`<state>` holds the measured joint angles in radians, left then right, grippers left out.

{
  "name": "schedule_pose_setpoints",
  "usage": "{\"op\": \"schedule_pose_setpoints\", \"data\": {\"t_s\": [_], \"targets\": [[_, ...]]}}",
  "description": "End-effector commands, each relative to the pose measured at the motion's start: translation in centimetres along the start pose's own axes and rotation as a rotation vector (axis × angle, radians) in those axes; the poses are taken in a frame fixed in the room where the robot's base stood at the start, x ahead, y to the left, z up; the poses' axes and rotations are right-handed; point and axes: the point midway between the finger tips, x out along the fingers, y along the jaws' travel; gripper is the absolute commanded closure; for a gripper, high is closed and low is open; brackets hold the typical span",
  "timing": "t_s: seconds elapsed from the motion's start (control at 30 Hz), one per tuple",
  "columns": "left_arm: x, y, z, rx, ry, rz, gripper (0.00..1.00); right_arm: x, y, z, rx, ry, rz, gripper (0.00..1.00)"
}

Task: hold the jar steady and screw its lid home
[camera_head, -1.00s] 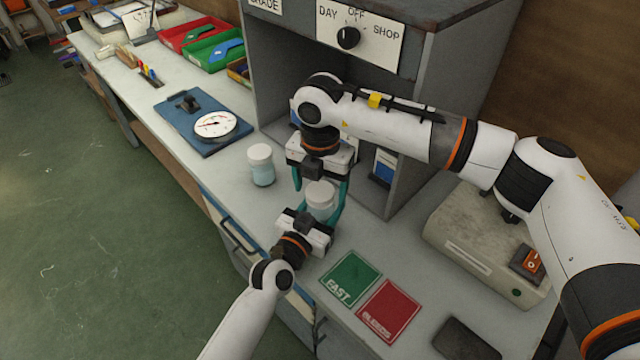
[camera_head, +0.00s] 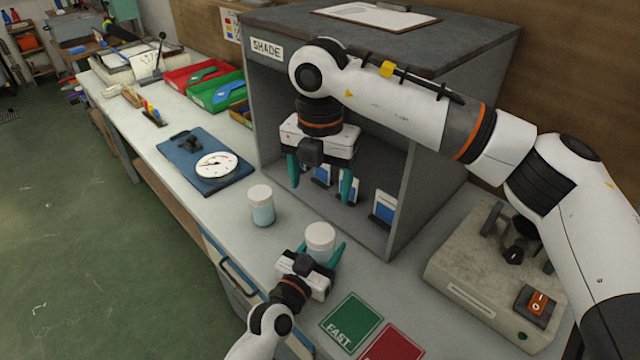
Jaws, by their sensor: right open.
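A jar with a white lid (camera_head: 320,238) stands upright near the bench's front edge. My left gripper (camera_head: 319,252) has its teal fingers on either side of the jar's body, low down, and seems closed on it; the contact is partly hidden. The lid sits on top of the jar; how tightly it is seated cannot be told. My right gripper (camera_head: 320,180) is open and empty above the jar, fingers pointing down, clear of the lid. A second white-lidded jar (camera_head: 262,207) with pale blue contents stands to the left, apart from both grippers.
A grey cabinet marked SHADE (camera_head: 400,70) stands right behind the grippers. A blue board with a dial (camera_head: 217,165) lies left. A green FAST card (camera_head: 351,322), a red card (camera_head: 392,345) and a beige machine (camera_head: 480,275) are at the right.

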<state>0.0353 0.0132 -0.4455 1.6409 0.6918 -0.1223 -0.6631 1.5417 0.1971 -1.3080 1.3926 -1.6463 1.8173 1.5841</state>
Motion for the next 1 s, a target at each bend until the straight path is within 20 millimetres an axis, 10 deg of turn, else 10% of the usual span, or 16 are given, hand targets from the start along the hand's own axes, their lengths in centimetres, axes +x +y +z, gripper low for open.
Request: {"op": "schedule_pose_setpoints", "data": {"t_s": [0.07,0.1,0.23,0.63,1.0], "targets": [[0.0,0.0,-0.1,0.0,0.001,0.0,1.0,0.0,0.0,0.0,0.0,0.0,0.0,0.24],[0.0,0.0,-0.1,0.0,0.001,0.0,0.41,0.0,0.0,0.0,0.0,0.0,0.0,0.24],[0.0,0.0,-0.1,0.0,0.001,0.0,0.21,0.1,0.0,0.0,0.0,0.0,0.0,0.24],[-1.0,0.0,-0.1,-0.001,0.002,0.0,0.21,0.1,0.0,0.0,0.0,0.0,0.0,0.24],[-8.4,0.0,-0.2,0.001,0.003,0.0,0.21,0.4,0.0,0.0,0.0,0.0,0.0,0.24]]}}
